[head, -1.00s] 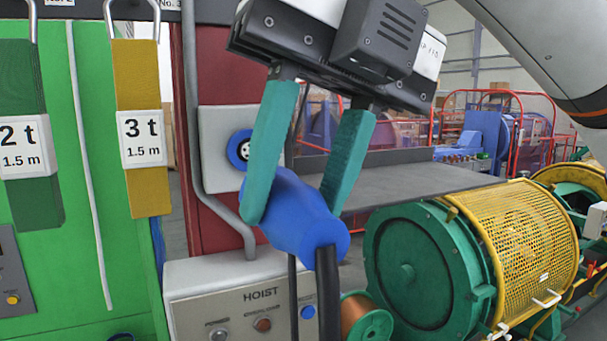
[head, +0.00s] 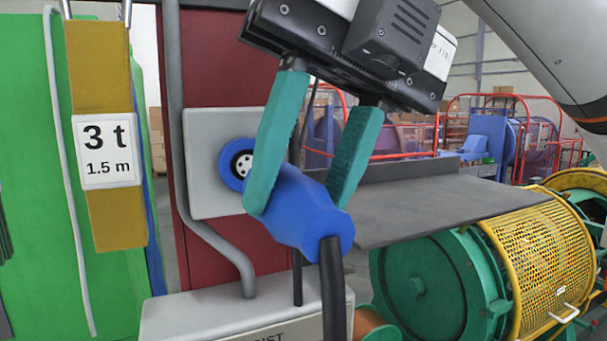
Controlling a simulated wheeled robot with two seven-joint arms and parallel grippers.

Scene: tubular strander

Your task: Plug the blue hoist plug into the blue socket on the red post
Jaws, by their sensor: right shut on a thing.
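The blue hoist plug (head: 302,215) is held in my right gripper (head: 305,195), whose two teal fingers are shut on its body. Its black cable (head: 334,290) hangs down from the rear end. The plug's front points left and away, toward the socket, and is partly hidden by the near finger. The blue socket (head: 229,160) with a white-holed dark face sits on a grey box on the red post (head: 222,65). Its right edge lies close behind the finger in the picture. The plug appears in front of the socket and apart from it. My left gripper is not in view.
A grey hoist control box (head: 215,318) stands below the socket, with a grey conduit (head: 215,240) running up the post. A yellow 3 t sling (head: 105,220) hangs at left on a green panel. A grey shelf (head: 430,205) and a green-yellow strander drum are at right.

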